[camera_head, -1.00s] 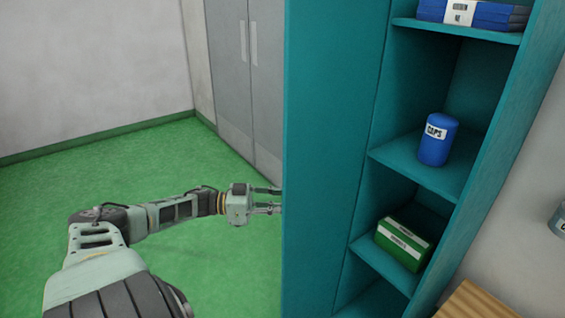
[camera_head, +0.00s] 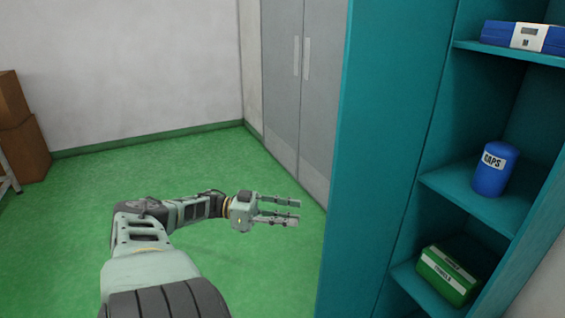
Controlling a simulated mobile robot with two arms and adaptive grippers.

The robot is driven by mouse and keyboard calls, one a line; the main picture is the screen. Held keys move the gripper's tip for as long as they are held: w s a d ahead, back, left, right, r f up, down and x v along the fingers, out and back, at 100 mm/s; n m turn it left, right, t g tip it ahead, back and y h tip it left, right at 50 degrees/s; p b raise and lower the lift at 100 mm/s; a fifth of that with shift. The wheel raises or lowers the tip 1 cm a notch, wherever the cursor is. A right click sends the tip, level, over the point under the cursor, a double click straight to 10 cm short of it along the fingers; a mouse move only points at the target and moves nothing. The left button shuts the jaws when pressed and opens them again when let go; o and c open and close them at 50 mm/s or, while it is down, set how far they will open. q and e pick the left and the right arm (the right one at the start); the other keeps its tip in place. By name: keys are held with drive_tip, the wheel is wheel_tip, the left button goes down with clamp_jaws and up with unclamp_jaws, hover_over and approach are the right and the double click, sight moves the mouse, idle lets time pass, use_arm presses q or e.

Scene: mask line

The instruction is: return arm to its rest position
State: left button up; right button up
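My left arm comes in from the bottom left and reaches right over the green floor. Its gripper (camera_head: 297,210) is open, with a gap between its two fingers and nothing in it. It is left of the teal shelf unit (camera_head: 375,160) in the picture and clear of it. My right gripper is not in view.
The shelf unit holds a blue case (camera_head: 522,37), a blue canister marked CAPS (camera_head: 493,172) and a green box (camera_head: 446,277). A grey cabinet (camera_head: 300,90) stands behind. Brown boxes (camera_head: 22,140) are at the far left. The floor (camera_head: 120,210) between is free.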

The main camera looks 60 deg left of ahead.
use_arm(q)
drive_tip(key=shift+s+a, duration=0.4)
drive_tip(key=shift+s, duration=0.05)
wheel_tip(320, 180, down, 25)
drive_tip(key=s+n+t+y, duration=0.1)
drive_tip(key=s+n+y, duration=0.1)
drive_tip(key=n+y, duration=0.55)
drive_tip(key=s+d+f+g+y, duration=0.2)
drive_tip(key=s+d+f, duration=0.2)
drive_tip(key=f, duration=0.4)
drive_tip(key=s+d+f+g+y, duration=0.2)
drive_tip(key=s+d+f+y, duration=0.15)
drive_tip(key=f, duration=0.55)
drive_tip(key=s+d+f+g, duration=0.3)
drive_tip(key=s+d+f, duration=0.2)
drive_tip(key=s+d, duration=0.2)
drive_tip(key=s+d+f+m+g, duration=0.1)
drive_tip(key=s+d+f+g, duration=0.2)
drive_tip(key=d, duration=0.9)
drive_tip(key=s+d+f+m+g+h, duration=0.1)
drive_tip(key=s+d+f+g, duration=0.2)
drive_tip(key=s+d+f, duration=0.6)
drive_tip(key=s+d, duration=0.1)
drive_tip(key=s, duration=0.1)
drive_tip(key=shift+s+g, duration=0.3)
drive_tip(key=shift+s, duration=0.05)
